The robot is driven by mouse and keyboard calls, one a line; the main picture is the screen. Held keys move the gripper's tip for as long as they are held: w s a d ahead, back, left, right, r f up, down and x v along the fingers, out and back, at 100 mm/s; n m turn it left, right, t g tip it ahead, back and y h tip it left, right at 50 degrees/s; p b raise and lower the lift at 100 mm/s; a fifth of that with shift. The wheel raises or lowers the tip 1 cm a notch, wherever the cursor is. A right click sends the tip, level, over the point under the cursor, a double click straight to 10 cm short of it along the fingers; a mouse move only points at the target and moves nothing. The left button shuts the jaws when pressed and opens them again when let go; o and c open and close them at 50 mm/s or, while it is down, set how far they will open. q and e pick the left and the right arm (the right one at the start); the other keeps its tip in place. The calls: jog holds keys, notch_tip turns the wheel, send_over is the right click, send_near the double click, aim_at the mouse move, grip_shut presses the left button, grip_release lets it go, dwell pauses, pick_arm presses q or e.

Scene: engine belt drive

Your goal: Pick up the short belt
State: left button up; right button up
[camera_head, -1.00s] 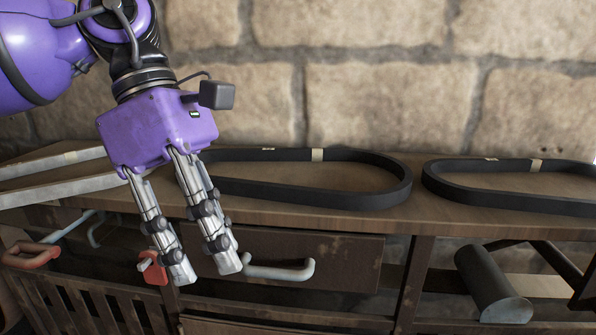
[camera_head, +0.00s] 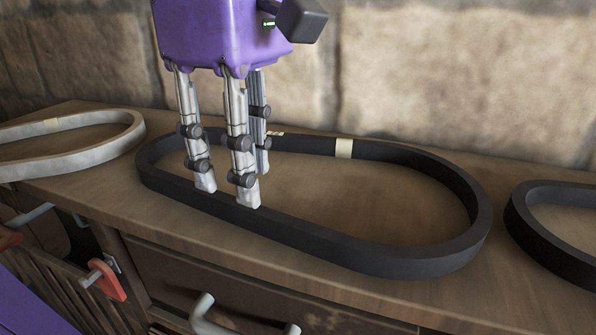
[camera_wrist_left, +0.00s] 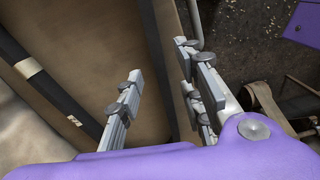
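Three belt loops lie flat on the wooden bench: a black belt (camera_head: 340,248) in the middle, a grey belt (camera_head: 75,159) at the left and another black belt (camera_head: 548,240) cut off at the right. I cannot tell by length which is the short one. My left gripper (camera_head: 244,188) points down at the middle belt, its fingers apart. Two fingers are at the near strand and one is behind, over the loop's inside. In the left wrist view the fingers (camera_wrist_left: 165,95) are also spread, and the far strand (camera_wrist_left: 48,85) with its pale mark shows left. My right gripper is out of view.
A stone wall (camera_head: 430,70) stands close behind the bench (camera_head: 330,200). Below the front edge are a drawer with a pale handle (camera_head: 215,318) and a red-handled clamp (camera_head: 105,278). The bench inside the middle loop is bare.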

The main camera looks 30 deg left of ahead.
pick_arm(q)
notch_tip(320, 180, down, 5)
jog(key=shift+f, duration=0.15)
jog(key=shift+w+d, duration=0.1)
grip_shut()
